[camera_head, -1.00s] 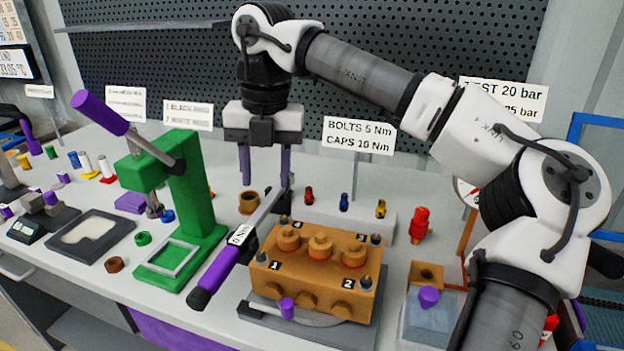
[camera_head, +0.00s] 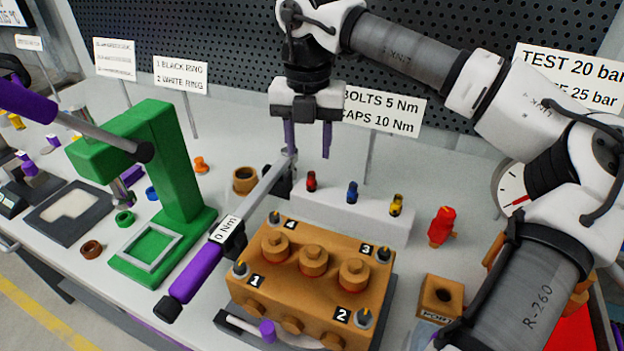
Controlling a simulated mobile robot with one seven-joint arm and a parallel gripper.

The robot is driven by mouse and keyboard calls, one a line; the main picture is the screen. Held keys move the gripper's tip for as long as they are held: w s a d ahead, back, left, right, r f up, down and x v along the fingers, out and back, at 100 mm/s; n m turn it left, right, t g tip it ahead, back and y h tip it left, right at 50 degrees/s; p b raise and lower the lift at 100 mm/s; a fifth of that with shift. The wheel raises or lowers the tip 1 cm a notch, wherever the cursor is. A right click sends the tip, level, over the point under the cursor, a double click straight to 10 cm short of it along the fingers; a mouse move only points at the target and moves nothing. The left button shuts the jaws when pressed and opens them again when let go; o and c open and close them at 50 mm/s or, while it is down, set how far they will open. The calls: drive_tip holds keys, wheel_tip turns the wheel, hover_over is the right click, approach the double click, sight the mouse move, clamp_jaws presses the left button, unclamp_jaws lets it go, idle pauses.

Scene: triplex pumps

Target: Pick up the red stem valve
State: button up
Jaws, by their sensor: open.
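A small red stem valve (camera_head: 311,181) stands upright at the left end of a low white rack (camera_head: 345,220). A blue one (camera_head: 352,191) and a yellow one (camera_head: 396,205) stand to its right in the same row. My gripper (camera_head: 308,153) points down with its purple fingers apart and nothing between them. In the picture it is just above the red stem valve. It does not touch it. How far it is in depth I cannot tell.
A torque wrench (camera_head: 230,232) with a purple handle leans left of the orange pump block (camera_head: 313,283). A green press (camera_head: 168,180) stands at left. A larger red part (camera_head: 442,225) stands right of the rack. Sign posts and a perforated panel (camera_head: 230,50) are behind.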

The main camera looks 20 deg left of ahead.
sight(311, 172)
drive_tip(key=shift+w+d+f+p, duration=0.1)
drive_tip(key=shift+f+p, duration=0.2)
drive_tip(key=shift+f, duration=1.5)
drive_tip(key=shift+w+d+f+p, duration=0.1)
drive_tip(key=shift+f+p, duration=0.2)
drive_tip(key=shift+f, duration=1.45)
clamp_jaws()
drive_tip(key=shift+r, duration=0.1)
